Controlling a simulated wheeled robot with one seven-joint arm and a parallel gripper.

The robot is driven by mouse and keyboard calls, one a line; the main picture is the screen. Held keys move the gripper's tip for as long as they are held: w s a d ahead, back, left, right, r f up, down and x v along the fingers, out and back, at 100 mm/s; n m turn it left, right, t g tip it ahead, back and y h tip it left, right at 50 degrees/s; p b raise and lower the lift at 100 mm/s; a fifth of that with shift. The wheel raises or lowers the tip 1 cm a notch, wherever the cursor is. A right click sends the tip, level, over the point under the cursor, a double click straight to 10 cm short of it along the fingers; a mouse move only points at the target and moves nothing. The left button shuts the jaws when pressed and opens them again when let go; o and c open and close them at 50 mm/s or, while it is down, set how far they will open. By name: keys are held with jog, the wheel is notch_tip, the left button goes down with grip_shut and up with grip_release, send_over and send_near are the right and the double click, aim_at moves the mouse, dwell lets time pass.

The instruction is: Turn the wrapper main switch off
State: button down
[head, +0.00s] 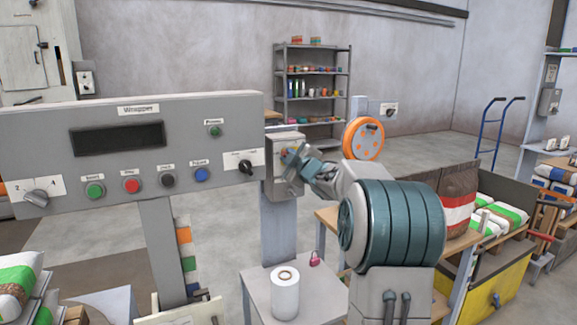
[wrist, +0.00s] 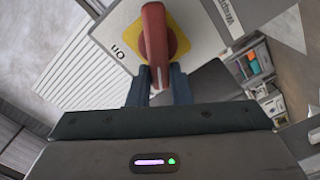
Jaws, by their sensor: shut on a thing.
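The main switch has a red rotary handle (wrist: 155,45) on a yellow plate (wrist: 181,30), set on a light grey face in the wrist view. An "On" mark shows upside down to the left of the handle. The grey switch box (head: 272,180) stands on a post right of the Wrapper panel in the head view. My gripper (wrist: 159,88) is shut on the lower end of the red handle, one dark finger on each side. In the head view my gripper (head: 290,158) is at the front of the box and hides most of the handle.
The Wrapper panel (head: 125,190) with buttons and knobs stands close on the left. A table with a white roll (head: 285,292) and a pink padlock (head: 314,258) is below. An orange wheel (head: 363,139) is behind my arm. Bags and a yellow bin (head: 487,290) are right.

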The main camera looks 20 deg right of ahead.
jog(key=shift+d+f+n+b, duration=0.1)
jog(key=shift+f+n+b, duration=0.25)
jog(key=shift+n+b, duration=0.6)
jog(key=shift+f+n+b, duration=0.3)
jog(key=shift+n+b, duration=0.4)
jog(key=shift+n, duration=0.5)
jog(key=shift+d+f+n+b, duration=0.1)
jog(key=shift+f+n+b, duration=0.25)
jog(key=shift+n+b, duration=0.6)
jog(key=shift+r+n, duration=0.1)
jog(key=shift+n, duration=0.2)
jog(key=shift+r, duration=0.1)
jog(key=c, duration=1.3)
grip_release()
jog(key=s, duration=1.3)
jog(key=shift+s+d, duration=0.15)
jog(key=shift+s, duration=0.25)
jog(key=shift+r, duration=0.1)
